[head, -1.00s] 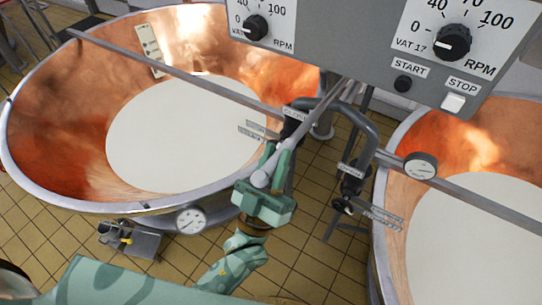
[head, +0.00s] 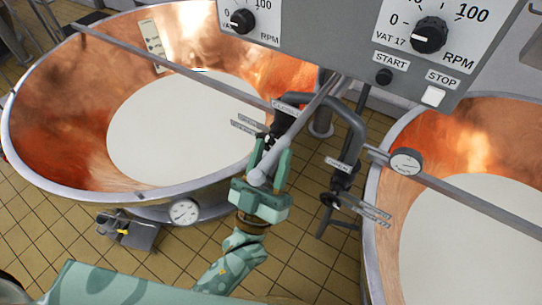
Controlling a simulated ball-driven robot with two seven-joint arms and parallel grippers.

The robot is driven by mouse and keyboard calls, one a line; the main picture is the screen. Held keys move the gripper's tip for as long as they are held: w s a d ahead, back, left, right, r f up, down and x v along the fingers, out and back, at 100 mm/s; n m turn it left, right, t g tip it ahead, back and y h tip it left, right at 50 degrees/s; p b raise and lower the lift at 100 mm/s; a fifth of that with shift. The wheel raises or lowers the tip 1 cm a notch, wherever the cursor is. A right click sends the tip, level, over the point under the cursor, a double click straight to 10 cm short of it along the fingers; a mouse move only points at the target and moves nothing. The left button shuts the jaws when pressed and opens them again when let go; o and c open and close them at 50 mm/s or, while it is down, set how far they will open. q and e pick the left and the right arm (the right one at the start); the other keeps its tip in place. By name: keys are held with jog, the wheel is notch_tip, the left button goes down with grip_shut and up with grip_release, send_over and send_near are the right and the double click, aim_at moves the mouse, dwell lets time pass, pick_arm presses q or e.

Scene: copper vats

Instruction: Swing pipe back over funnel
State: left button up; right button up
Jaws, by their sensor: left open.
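A light grey pipe (head: 304,122) slants from under the control panel down to a rounded end over my left gripper. My left gripper (head: 271,155), green, is open, with its fingers on either side of the pipe's lower part. I cannot tell whether the fingers touch it. A dark bent pipe (head: 352,118) with labelled valves at both ends runs behind, between the two vats. I cannot make out a funnel. My right gripper is not in view.
The left copper vat (head: 60,120) and right copper vat (head: 385,215) hold white liquid. The control panel (head: 365,45) hangs close above. Tiled floor (head: 305,255) shows between the vats.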

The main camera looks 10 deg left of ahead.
pick_arm(q)
jog(key=b+v, duration=0.5)
jog(key=v, duration=1.1)
jog(key=shift+b, duration=0.4)
jog(key=shift+s+f, duration=0.1)
